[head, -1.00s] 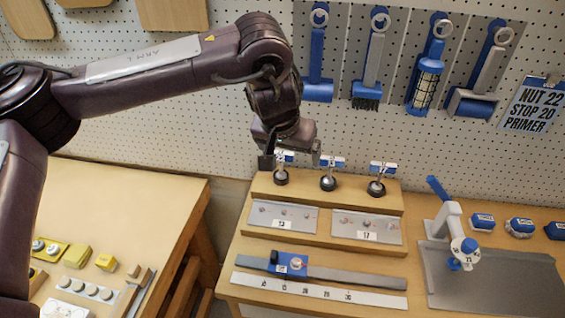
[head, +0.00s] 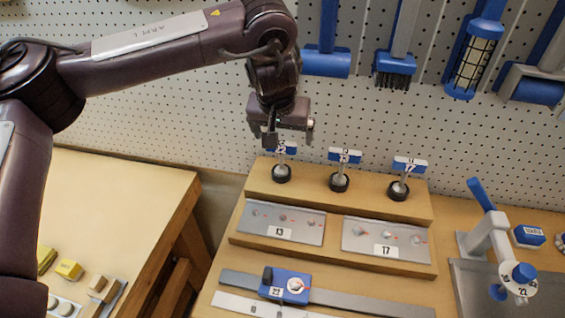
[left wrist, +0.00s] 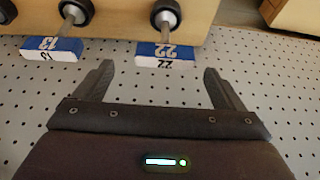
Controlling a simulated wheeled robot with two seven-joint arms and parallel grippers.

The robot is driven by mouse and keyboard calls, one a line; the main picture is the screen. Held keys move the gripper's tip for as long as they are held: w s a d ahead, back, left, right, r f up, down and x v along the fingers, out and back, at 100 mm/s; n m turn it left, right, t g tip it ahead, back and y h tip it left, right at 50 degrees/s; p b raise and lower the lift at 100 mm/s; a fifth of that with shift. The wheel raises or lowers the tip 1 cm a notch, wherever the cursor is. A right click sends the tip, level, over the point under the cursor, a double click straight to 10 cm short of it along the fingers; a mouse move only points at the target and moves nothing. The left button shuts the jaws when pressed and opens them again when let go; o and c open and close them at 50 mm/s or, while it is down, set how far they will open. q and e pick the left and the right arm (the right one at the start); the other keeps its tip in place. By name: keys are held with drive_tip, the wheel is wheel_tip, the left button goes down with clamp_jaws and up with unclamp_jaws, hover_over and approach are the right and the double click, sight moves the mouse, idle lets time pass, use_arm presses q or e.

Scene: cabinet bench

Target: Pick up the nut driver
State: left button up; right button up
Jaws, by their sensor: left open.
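Three nut drivers stand upright in a row on a wooden step rack (head: 375,205), each with a blue and white tag on top and a dark round collar below. The left one, tagged 22 (head: 282,174), also shows in the left wrist view (left wrist: 168,32). The middle one (head: 340,182) reads 13 in the left wrist view (left wrist: 72,14); the right one (head: 398,188) is tagged 17. My left gripper (head: 291,132) is open and empty just above the 22 driver. In the left wrist view its fingers (left wrist: 158,72) point toward the 22 tag, which lies just beyond them. My right gripper is out of view.
Plates marked 13 (head: 262,226) and 17 (head: 400,236) lie on the rack's lower step. A blue slide block (head: 285,286) sits in front, a white and blue clamp (head: 492,240) at right. Tools hang on the pegboard (head: 200,115) close behind.

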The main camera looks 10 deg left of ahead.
sight(281, 141)
use_arm(q)
drive_tip(key=shift+w+a+f, duration=0.1)
drive_tip(key=shift+f, duration=0.7)
drive_tip(key=x, duration=0.2)
drive_tip(key=p+x, duration=0.1)
drive_tip(key=shift+w+a+f, duration=0.2)
drive_tip(key=shift+w+a, duration=0.05)
drive_tip(key=shift+w+f, duration=0.1)
drive_tip(key=shift+f, duration=0.25)
drive_tip(key=shift+c, duration=0.3)
drive_tip(key=c, duration=1.1)
drive_tip(key=shift+r, duration=0.1)
